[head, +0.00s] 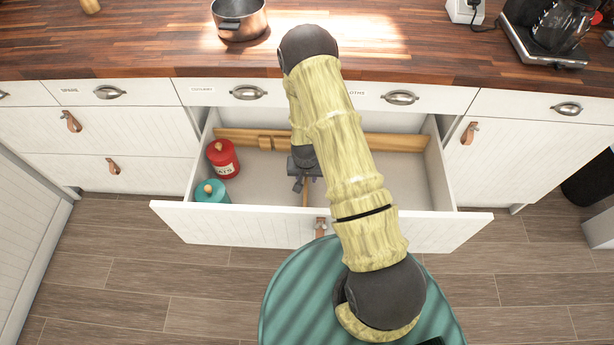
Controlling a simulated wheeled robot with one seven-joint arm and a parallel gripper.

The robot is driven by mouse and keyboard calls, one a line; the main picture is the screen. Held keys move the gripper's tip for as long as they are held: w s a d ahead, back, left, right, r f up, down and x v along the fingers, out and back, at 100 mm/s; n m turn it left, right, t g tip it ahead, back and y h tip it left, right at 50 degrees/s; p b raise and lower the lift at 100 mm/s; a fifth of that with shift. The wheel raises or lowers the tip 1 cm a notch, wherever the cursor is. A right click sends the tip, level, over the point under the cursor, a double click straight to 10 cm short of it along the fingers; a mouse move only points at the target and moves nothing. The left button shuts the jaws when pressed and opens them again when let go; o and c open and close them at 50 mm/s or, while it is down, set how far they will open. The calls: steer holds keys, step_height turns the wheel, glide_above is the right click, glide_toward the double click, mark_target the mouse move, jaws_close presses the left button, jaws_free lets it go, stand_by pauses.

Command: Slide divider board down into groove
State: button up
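My gripper (304,178) is inside the open drawer (390,185), pointing down, partly hidden by my arm. A thin wooden divider board (305,196) shows edge-on at the gripper, running toward the drawer front. The gripper appears shut on it, though the fingertips are small and dark. I cannot make out the groove itself, nor whether the board's lower edge touches anything.
A red canister (222,160) and a teal canister (211,191) stand at the drawer's left side. The drawer's right part is empty. The drawer front (250,227) has a leather pull. A copper pot (240,20) and a coffee maker (553,30) stand on the wooden counter (430,45).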

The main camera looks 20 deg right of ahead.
steer(key=shift+c, duration=0.2)
jaws_close()
steer(key=shift+r, duration=0.1)
steer(key=shift+r+p, duration=3.95)
steer(key=shift+r, duration=1.25)
